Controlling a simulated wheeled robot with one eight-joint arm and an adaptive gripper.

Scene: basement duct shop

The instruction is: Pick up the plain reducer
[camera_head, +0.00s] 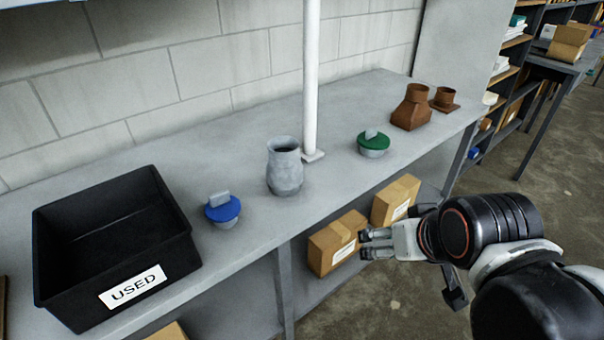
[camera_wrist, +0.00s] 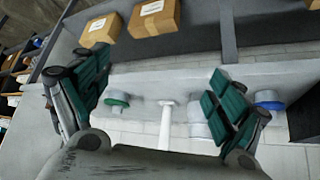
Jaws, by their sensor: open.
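A plain grey, vase-shaped reducer (camera_head: 284,172) stands upright on the grey bench, left of a white post, its round mouth facing up. In the wrist view, where the scene looks upside down, the reducer (camera_wrist: 197,114) is partly hidden by the right-hand finger. My gripper (camera_head: 364,244) is open and empty in front of the bench's front edge, to the right of the reducer and well apart from it. Its two green-padded fingers are spread in the wrist view (camera_wrist: 160,75).
A black bin (camera_head: 128,233) marked USED and a blue-topped plug (camera_head: 222,209) stand left of the reducer. The post (camera_head: 310,90), a green-topped plug (camera_head: 374,143) and two brown fittings (camera_head: 411,108) (camera_head: 445,99) stand right. Cardboard boxes (camera_head: 335,244) sit on the lower shelf.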

